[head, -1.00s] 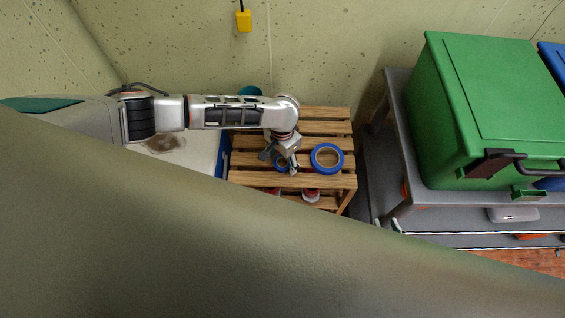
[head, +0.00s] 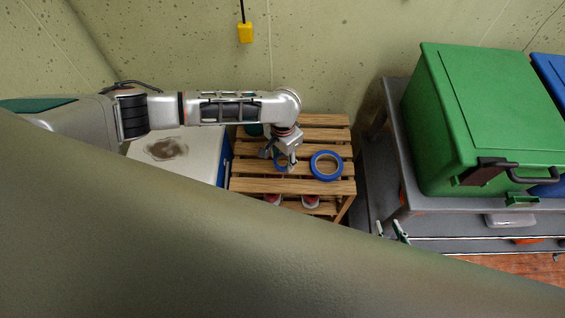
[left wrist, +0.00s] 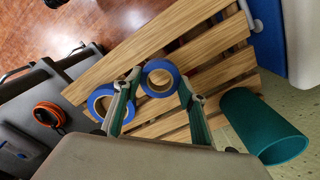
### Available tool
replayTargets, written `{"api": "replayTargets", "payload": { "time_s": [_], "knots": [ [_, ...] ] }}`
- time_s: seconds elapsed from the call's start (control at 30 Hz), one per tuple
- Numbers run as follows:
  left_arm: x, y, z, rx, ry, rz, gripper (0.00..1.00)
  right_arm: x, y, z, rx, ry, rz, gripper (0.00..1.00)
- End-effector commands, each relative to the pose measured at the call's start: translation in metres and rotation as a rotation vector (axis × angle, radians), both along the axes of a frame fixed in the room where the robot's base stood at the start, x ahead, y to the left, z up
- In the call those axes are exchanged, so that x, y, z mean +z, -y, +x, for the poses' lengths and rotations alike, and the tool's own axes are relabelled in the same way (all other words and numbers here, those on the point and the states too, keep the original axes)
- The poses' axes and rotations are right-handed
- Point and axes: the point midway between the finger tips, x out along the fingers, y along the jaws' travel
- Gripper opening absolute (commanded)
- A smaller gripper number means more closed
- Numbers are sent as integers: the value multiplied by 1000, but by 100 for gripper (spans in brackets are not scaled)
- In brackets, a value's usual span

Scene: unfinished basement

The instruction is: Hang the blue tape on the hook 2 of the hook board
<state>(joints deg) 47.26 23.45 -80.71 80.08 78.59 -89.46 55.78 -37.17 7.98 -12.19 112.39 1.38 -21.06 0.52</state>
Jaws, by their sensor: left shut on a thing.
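Two blue tape rolls lie at the slatted wooden bench. The smaller blue tape (head: 279,166) is at my left gripper (head: 284,161), which points down over the bench top. In the left wrist view, the two fingers of this gripper (left wrist: 157,98) stand on either side of this blue tape (left wrist: 160,63), shut on it. The larger blue tape (head: 327,179) lies flat just to the right; it also shows in the left wrist view (left wrist: 95,93). Only the fingertips of my right gripper (head: 391,231) show, spread apart and empty, below the grey cart. No hook board is in view.
The wooden bench (head: 310,119) stands against the wall, between a white-and-blue cooler (head: 190,150) and the grey cart (head: 393,100) with a green bin (head: 475,110). A yellow object (head: 245,33) hangs by the wall.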

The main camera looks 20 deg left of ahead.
Motion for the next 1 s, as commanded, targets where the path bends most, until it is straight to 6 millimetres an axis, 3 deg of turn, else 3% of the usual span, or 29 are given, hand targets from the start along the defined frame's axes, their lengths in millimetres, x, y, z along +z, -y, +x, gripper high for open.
{"api": "replayTargets", "payload": {
  "time_s": [0.03, 0.2, 0.5, 0.7, 1.0],
  "knots": [
    [21, 0, 2, -1, 5, -1, 25, 10, 0, 1, 0, 3, 0, 25],
    [69, 0, 1, -1, 4, 0, 25, 27, 0, 2, 0, 6, 0, 25],
    [127, 0, 1, 0, 3, 1, 25, 41, 0, 3, 0, 8, 0, 25],
    [142, 0, 0, 0, 0, 1, 25, 38, 4, 1, -5, -2, -6, 25],
    [144, 0, 0, 1, 0, 1, 25, 35, 7, 0, -11, -7, -10, 25]
  ]
}}
